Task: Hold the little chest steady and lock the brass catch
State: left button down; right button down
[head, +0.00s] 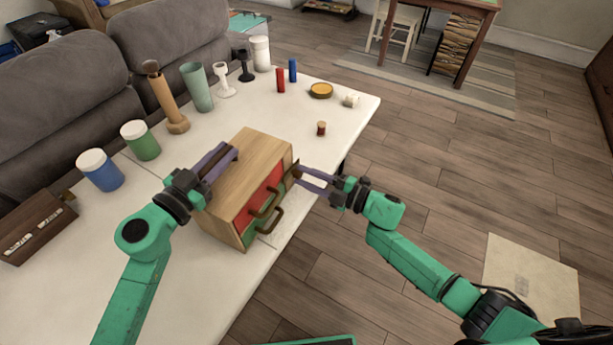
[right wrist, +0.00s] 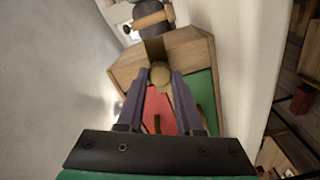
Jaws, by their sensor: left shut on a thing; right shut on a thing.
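The little chest (head: 256,155) is a light wooden box on the white table, with a red and a green front panel, each with a dark handle. My left gripper (head: 226,158) is shut at the chest's left top side, on a dark bar there; its exact hold is partly hidden. The brass catch (right wrist: 160,75) shows in the right wrist view as a round knob below a brass plate at the chest's edge. My right gripper (right wrist: 160,80) is shut on this knob. In the head view my right gripper (head: 298,175) reaches the chest's right front edge.
On the white table (head: 335,125) stand a blue jar (head: 100,172), a green jar (head: 141,142), a wooden mill (head: 166,100), a teal cup (head: 197,88) and a small spool (head: 321,128). A dark brown box (head: 35,230) lies at left. The sofa (head: 60,90) is behind.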

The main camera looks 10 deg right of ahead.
jog(key=shift+n, duration=0.6)
jog(key=c, duration=0.5)
grip_release()
jog(key=shift+c, duration=0.2)
jog(key=v, duration=1.2)
jog(key=shift+f, duration=0.1)
pick_arm(q)
jog(key=c, duration=0.7)
grip_release()
